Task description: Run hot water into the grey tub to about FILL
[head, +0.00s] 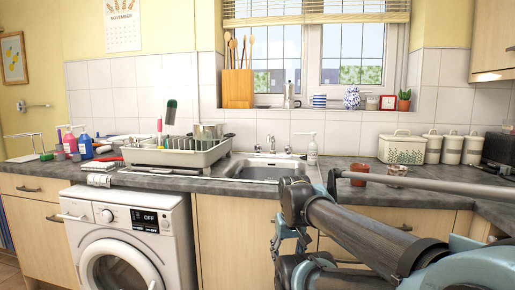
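The steel sink (268,168) is set into the dark worktop below the window. Its chrome tap (272,145) stands at the back rim. I cannot make out running water. No separate grey tub shows clearly in the sink; my arm covers part of its front right. A pale grey dish drainer (178,158) with a rack stands on the worktop left of the sink, with pots and a green-headed brush in it. My arm reaches in from the lower right, in front of the sink and cupboards.
A soap bottle (312,149) stands behind the sink. Two reddish-brown pots (396,170) (359,173) sit to its right, before a cream bread bin (402,148) and canisters. Coloured bottles (84,144) crowd the left worktop. A washing machine (131,240) stands below.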

